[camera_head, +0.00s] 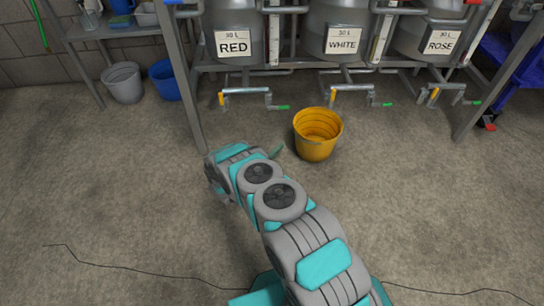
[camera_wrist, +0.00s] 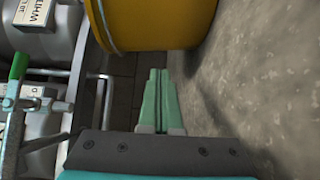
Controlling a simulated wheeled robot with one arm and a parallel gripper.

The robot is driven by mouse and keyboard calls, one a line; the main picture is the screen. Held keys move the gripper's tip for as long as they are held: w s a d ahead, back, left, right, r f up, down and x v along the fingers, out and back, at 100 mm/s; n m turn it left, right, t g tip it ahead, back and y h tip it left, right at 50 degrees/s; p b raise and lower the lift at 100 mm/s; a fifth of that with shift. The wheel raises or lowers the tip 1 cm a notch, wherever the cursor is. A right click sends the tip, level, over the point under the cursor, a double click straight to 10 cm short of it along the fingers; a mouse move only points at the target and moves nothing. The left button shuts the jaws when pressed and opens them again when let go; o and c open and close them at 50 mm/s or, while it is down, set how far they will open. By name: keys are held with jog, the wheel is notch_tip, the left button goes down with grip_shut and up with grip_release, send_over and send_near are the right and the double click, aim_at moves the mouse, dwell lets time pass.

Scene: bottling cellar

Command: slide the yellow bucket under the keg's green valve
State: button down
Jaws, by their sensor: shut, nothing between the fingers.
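The yellow bucket (camera_head: 318,148) stands upright on the floor, in front of the rack between the RED and WHITE kegs. It also fills the upper middle of the wrist view (camera_wrist: 160,25). Green-tipped valve handles show under the RED keg (camera_head: 281,107), the WHITE keg (camera_head: 386,104) and the ROSE keg (camera_head: 475,102). One green handle (camera_wrist: 18,66) shows at the left of the wrist view. My gripper (camera_head: 278,151) is low, just left of the bucket; its green fingers (camera_wrist: 158,98) are shut and empty. Whether they touch the bucket cannot be told.
The metal rack's front leg (camera_head: 192,105) stands left of the bucket, behind my arm. A grey bucket (camera_head: 124,83) and a blue bucket (camera_head: 166,82) stand by the side table at the back left. The floor right of the yellow bucket is clear.

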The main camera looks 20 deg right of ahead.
jog(key=d, duration=0.4)
jog(key=shift+w+d, duration=0.1)
jog(key=shift+d, duration=0.5)
